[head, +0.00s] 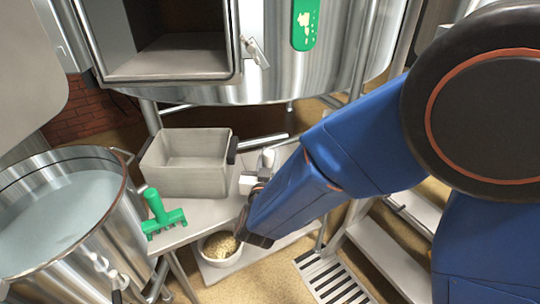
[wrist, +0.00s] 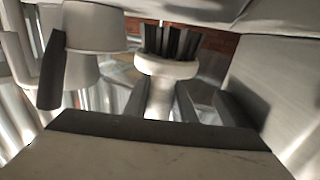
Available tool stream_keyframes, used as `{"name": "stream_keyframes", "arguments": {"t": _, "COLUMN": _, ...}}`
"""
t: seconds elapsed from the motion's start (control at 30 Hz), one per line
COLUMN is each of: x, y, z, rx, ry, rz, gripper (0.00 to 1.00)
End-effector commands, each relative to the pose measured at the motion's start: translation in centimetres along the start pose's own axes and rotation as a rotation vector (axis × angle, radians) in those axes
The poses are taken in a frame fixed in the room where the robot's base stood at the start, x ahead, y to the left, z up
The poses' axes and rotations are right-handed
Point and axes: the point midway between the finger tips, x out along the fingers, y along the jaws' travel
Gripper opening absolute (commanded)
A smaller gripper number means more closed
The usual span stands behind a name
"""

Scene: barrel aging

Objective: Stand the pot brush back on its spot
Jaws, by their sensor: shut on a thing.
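The pot brush (wrist: 165,68) shows in the wrist view with a pale round head, dark bristles pointing up in that picture, and a pale handle running down toward my gripper (wrist: 185,102). My gripper is shut on the brush; dark finger parts show beside the handle. In the head view my gripper (head: 256,187) is over the right part of the low metal table (head: 190,232), to the right of the grey bin. My blue arm hides much of it there, and the brush is hard to make out. I cannot pick out the brush's spot.
An open grey bin (head: 187,165) and a green rake-like tool (head: 160,215) are on the table. A white bowl of pale bits (head: 221,249) is below its front edge. A steel pot (head: 75,210) stands left. A steel tank (head: 330,60) rises behind.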

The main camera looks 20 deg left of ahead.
Motion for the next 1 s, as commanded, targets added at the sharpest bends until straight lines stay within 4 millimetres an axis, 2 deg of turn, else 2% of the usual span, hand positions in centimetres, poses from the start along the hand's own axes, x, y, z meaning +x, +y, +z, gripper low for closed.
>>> {"name": "stream_keyframes", "arguments": {"t": 1.0, "x": 0.0, "y": 0.0, "z": 1.5, "rx": 0.0, "ry": 0.001, "rz": 0.0, "gripper": 0.0}}
